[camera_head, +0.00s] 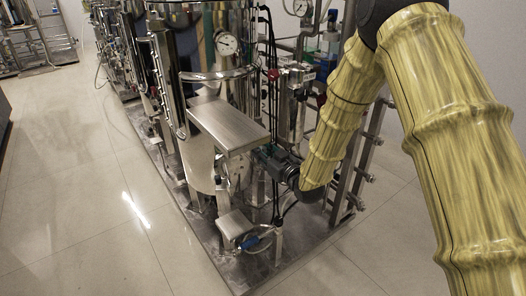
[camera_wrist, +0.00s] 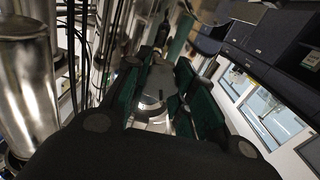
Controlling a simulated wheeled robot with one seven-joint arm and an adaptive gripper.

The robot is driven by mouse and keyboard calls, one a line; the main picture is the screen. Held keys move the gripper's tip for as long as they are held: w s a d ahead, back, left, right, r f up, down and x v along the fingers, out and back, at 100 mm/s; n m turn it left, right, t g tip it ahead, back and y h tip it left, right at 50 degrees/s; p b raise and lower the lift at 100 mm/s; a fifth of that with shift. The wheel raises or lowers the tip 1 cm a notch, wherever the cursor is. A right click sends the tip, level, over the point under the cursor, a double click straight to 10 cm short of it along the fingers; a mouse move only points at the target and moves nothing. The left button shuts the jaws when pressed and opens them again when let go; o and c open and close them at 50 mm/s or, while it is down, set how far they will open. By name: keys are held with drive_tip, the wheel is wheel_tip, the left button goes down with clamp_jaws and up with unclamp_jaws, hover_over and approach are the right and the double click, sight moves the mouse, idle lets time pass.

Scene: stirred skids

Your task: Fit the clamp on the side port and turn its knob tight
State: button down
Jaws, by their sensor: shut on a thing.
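My gripper (camera_head: 268,158) is beside the right edge of the steel shelf, low in front of the skid's pipework. In the wrist view its dark green fingers (camera_wrist: 158,92) stand on both sides of a shiny metal piece (camera_wrist: 154,84), and the gripper is shut on it. The piece looks like the clamp, but its shape is partly hidden by the fingers. I cannot make out its knob or the side port clearly, nor whether the piece touches the pipework.
The flat steel shelf (camera_head: 228,124) juts out left of my gripper. A steel vessel with a dial gauge (camera_head: 227,44) stands behind it. Open floor (camera_head: 85,200) lies to the left.

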drive_tip(key=shift+x, duration=1.85)
idle(2.1)
drive_tip(key=c, duration=1.1)
unclamp_jaws()
drive_tip(key=o, duration=0.3)
drive_tip(key=shift+p+v, duration=0.6)
drive_tip(key=shift+v, duration=3.45)
